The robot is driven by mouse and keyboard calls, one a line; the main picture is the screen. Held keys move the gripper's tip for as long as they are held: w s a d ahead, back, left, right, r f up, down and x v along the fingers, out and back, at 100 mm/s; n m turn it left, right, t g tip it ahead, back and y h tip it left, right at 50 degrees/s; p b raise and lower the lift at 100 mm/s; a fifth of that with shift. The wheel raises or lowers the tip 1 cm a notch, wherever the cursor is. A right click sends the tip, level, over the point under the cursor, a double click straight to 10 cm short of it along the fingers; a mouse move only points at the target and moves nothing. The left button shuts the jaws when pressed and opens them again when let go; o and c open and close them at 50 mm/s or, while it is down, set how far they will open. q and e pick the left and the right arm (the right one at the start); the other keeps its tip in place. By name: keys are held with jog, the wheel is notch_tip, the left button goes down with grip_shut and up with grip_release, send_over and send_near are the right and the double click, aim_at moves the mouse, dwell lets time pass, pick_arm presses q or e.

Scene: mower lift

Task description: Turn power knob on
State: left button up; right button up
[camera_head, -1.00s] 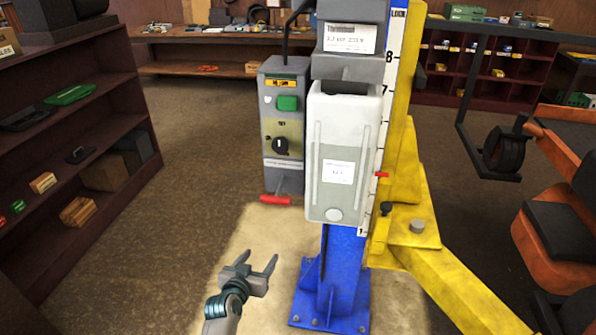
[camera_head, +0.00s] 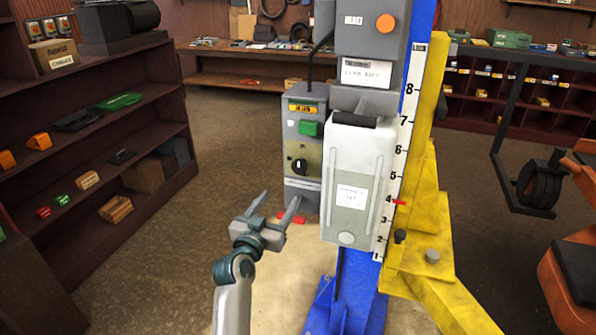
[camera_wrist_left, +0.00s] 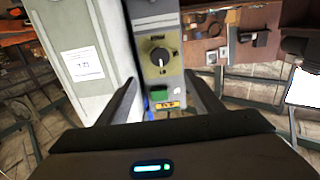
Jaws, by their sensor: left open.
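The power knob (camera_head: 299,166) is a black round knob on the front of a grey control box (camera_head: 303,188), below a green button (camera_head: 308,128). My left gripper (camera_head: 278,203) is open and empty, in front of and below the knob in the head view. In the left wrist view the knob (camera_wrist_left: 159,57) shows upside down beyond the open fingers (camera_wrist_left: 163,92), apart from them. A red lever (camera_head: 284,217) at the bottom of the box is partly hidden by the gripper. My right gripper is not in view.
A white container (camera_head: 358,188) hangs on the blue post (camera_head: 352,290) right of the box. A yellow lift carriage (camera_head: 425,220) stands further right. A brown shelf (camera_head: 95,140) fills the left side. Floor between shelf and box is clear.

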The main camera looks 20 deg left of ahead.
aim_at(299, 168)
pick_arm(q)
jog(key=w, duration=1.7)
jog(key=shift+d+f, duration=0.1)
jog(key=shift+d, duration=0.15)
jog(key=c, duration=1)
